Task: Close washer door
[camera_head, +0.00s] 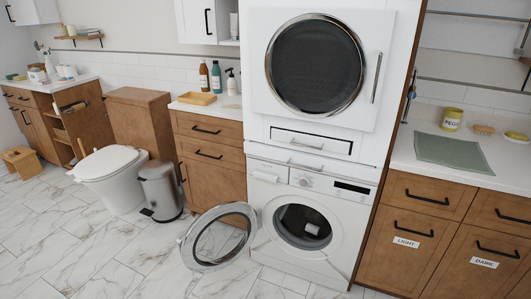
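The white front-loading washer (276,266) stands low in the middle of the view, under a stacked dryer. Its round door (217,238) has a chrome rim and a glass centre. The door is swung wide open to the left, its hinge at the left of the drum opening (303,227). Neither of my grippers is in view.
The dryer (316,65) above has its door shut. A grey pedal bin (160,190) and a toilet (109,173) stand left of the open door. Wooden cabinets (408,234) flank the washer on the right. Marble floor (120,265) in front is clear.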

